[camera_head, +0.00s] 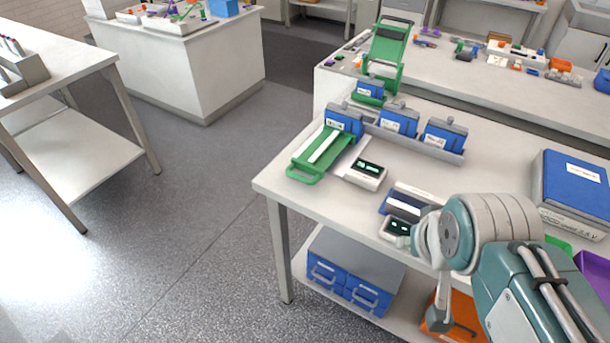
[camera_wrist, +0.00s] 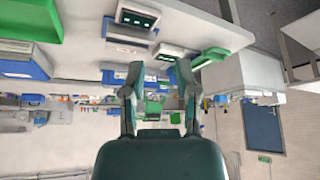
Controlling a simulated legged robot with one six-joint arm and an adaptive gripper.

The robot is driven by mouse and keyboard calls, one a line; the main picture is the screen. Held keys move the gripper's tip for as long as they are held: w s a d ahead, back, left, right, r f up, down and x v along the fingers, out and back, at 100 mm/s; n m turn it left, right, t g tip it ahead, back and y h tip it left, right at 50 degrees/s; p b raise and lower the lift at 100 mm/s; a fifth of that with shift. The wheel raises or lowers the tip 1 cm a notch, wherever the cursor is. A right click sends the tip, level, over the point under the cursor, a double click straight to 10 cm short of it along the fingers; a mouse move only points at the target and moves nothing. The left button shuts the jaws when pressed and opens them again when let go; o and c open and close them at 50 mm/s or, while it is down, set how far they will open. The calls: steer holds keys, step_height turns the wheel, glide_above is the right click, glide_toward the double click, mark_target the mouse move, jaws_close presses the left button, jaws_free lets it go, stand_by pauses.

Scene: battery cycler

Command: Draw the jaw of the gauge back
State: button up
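I cannot tell for sure which thing is the gauge. A green frame (camera_head: 305,174) with two pale rails and a looped front handle lies on the table's left part, a blue block (camera_head: 343,119) at its far end. Beside it is a white box with a dark lit display (camera_head: 366,175). A second display unit (camera_head: 394,229) stands nearer, partly behind my arm. My gripper (camera_wrist: 160,82) shows in the wrist view with its two fingers apart and nothing between them. Display units (camera_wrist: 138,17) and a green part (camera_wrist: 211,57) show beyond the fingers.
Blue modules (camera_head: 398,121) stand in a grey rack behind the display units. A green stand (camera_head: 386,48) rises at the back. A large blue case (camera_head: 572,186) is at the right. Blue drawers (camera_head: 342,285) sit on the lower shelf. The floor left of the table is clear.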

steer(key=w+d+f+m+t, duration=0.25)
steer(key=w+m, duration=0.25)
steer(key=w, duration=0.7)
steer(key=m+t+y, duration=0.4)
steer(key=m+y, duration=0.6)
glide_toward(308, 184)
steer(key=shift+w+g, duration=0.25)
steer(key=shift+w, duration=0.55)
steer(key=shift+s+a+m, duration=0.1)
steer(key=shift+a+m, duration=0.15)
steer(key=shift+m, duration=0.05)
steer(key=x, duration=1)
steer(key=shift+a, duration=0.4)
jaws_close()
